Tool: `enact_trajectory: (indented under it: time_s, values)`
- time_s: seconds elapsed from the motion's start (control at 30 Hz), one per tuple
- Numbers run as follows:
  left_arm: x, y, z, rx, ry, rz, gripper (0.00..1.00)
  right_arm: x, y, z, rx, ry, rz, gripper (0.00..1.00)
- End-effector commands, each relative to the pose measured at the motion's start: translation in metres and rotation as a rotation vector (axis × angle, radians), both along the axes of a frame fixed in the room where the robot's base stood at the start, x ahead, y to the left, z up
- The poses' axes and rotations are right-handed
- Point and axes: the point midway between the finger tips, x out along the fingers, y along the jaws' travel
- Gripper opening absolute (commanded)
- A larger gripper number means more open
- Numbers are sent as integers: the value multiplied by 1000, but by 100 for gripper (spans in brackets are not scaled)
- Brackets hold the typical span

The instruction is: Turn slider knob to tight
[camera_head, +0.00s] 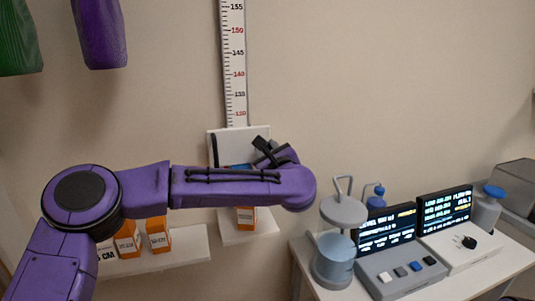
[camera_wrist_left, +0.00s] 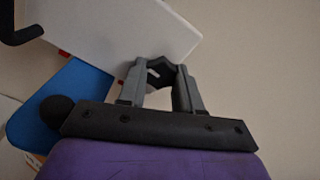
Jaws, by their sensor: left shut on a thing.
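A white panel (camera_head: 221,147) with a dark vertical bar stands against the wall below the measuring strip. My left arm crosses in front of it, and my left gripper (camera_head: 267,150) is at the panel's right side. In the left wrist view, the fingers of my left gripper (camera_wrist_left: 161,82) are shut on a small dark knob (camera_wrist_left: 160,68) in front of the white panel (camera_wrist_left: 130,28). The fingers partly cover the knob. No "tight" marking can be read. My right gripper is not in view.
Orange boxes (camera_head: 158,236) stand on a low white shelf (camera_head: 190,247) under my arm. At right, a table holds a clear-bodied vessel (camera_head: 333,260), a console with a screen (camera_head: 384,232) and a dial box (camera_head: 460,247).

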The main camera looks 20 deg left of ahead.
Motion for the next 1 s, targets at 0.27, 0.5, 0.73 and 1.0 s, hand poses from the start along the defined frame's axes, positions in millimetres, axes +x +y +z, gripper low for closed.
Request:
enact_trajectory:
  time_s: [0.27,0.5,0.73,1.0]
  values:
    - [0,0,-3,184,120,-1,3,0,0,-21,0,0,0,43]
    - [-1,0,-2,374,250,0,3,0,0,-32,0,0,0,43]
    - [-1,0,0,556,373,-1,3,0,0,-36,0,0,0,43]
    - [-1,1,1,770,516,0,3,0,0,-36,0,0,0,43]
